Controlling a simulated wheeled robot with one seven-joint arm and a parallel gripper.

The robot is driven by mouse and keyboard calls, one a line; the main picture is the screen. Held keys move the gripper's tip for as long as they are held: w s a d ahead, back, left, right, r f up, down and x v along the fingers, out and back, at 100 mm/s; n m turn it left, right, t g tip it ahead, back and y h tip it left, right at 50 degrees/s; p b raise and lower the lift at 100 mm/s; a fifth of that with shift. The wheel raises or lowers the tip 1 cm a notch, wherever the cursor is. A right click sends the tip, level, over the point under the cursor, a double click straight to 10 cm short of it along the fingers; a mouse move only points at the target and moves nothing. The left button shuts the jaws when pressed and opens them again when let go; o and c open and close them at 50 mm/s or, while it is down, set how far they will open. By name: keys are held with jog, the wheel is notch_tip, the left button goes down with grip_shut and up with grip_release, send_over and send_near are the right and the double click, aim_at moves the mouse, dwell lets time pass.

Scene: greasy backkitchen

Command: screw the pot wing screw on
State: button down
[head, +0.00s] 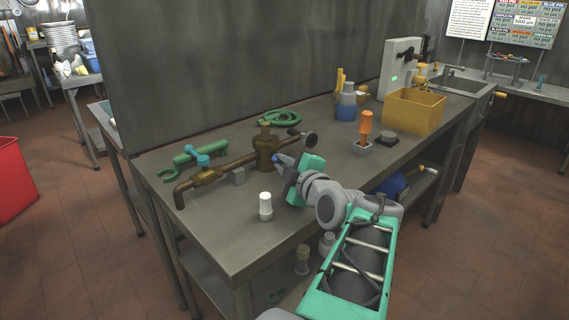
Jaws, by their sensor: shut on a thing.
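My gripper (281,163) is shut on a small blue piece (275,158), which I take to be the pot wing screw; the fingers hide most of it. The gripper is over the steel bench, just right of and in front of a brown brass pot (265,150) on a pipe assembly. From this view I cannot tell whether the blue piece touches the pot. The brown pipe (205,177) runs left from the pot to a downturned elbow. A dark round end (310,140) shows right of the pot.
A white-capped bottle (265,207) stands in front on the bench (225,235). An orange-handled tool (366,125), a blue bottle (346,108) and a yellow bin (413,112) stand to the right.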

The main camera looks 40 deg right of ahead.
jog(key=c, duration=1.6)
grip_release()
jog(key=shift+f, duration=0.1)
jog(key=shift+c, duration=0.2)
jog(key=shift+b, duration=0.6)
jog(key=shift+d, duration=0.1)
jog(key=shift+d+r+m, duration=0.1)
jog(key=shift+r+m, duration=0.15)
jog(key=shift+m, duration=0.25)
jog(key=m+y, duration=0.1)
jog(key=m, duration=0.1)
jog(key=m+g+y, duration=0.1)
jog(key=m, duration=0.1)
jog(key=shift+d, duration=0.3)
jog(key=shift+m+y, duration=0.3)
jog(key=shift+c, duration=0.4)
jog(key=shift+a+r, duration=0.1)
jog(key=shift+a, duration=0.05)
grip_shut()
